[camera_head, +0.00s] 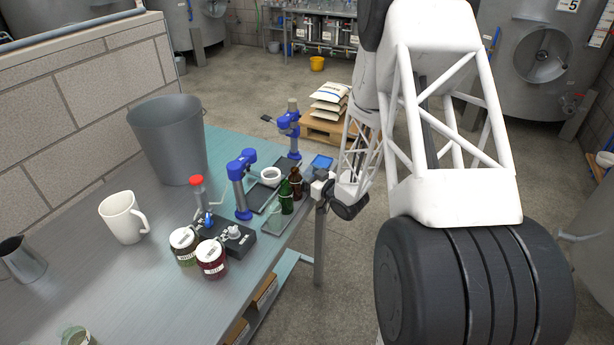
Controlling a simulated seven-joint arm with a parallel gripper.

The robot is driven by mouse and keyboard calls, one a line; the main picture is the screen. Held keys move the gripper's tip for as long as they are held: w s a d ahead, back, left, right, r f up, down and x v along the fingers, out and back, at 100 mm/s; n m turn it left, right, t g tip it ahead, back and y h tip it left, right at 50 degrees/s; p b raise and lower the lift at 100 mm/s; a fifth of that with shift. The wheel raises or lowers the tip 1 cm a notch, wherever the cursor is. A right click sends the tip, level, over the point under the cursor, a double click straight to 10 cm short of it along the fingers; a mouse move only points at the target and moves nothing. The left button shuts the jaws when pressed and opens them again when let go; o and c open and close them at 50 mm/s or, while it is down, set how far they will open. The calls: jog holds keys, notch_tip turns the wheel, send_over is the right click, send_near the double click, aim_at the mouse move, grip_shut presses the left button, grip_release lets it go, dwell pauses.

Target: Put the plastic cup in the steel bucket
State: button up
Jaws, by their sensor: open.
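The steel bucket (168,143) stands upright on the far left of the workbench, close to the block wall. Its mouth is open upward. A translucent greenish vessel (75,336), which may be the plastic cup, is cut off by the bottom edge at the left. I cannot tell its full shape. My gripper (320,189) is small in view at the end of my arm, by the bench's right edge near the brown bottle. It is open. I see nothing held in it, and it is far from both the bucket and the greenish vessel.
A white mug (122,218), a metal jug (20,259) and two lidded jars (211,258) stand on the bench (110,283). A blue-handled bottle capper (241,182), a green bottle (286,197) and a brown bottle (296,182) crowd its right side. The front middle is clear.

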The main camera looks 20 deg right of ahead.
aim_at(311, 176)
jog(key=v, duration=0.8)
jog(key=shift+a+r, duration=0.1)
jog(key=shift+r, duration=0.05)
dwell(0.6)
jog(key=shift+w+a+r, duration=0.1)
jog(key=shift+w+r, duration=0.1)
jog(key=shift+r, duration=0.25)
jog(key=s+a+r+m+g+h, duration=0.25)
jog(key=s+r+h, duration=0.2)
jog(key=r, duration=0.35)
jog(key=s+a+r+m+g+h, duration=0.1)
jog(key=s+r+g+h, duration=0.3)
jog(key=r, duration=0.5)
jog(key=s+a+r+g, duration=0.2)
jog(key=s+a+r, duration=0.1)
jog(key=s, duration=0.6)
jog(key=s+a+r+m+g, duration=0.1)
jog(key=s+a+r+g, duration=0.1)
jog(key=s, duration=0.8)
jog(key=s+a+r+m+g, duration=0.1)
jog(key=s+a+r+g, duration=0.2)
jog(key=s, duration=0.7)
jog(key=shift+a+r, duration=0.65)
jog(key=shift+a, duration=0.35)
jog(key=shift+s, duration=0.15)
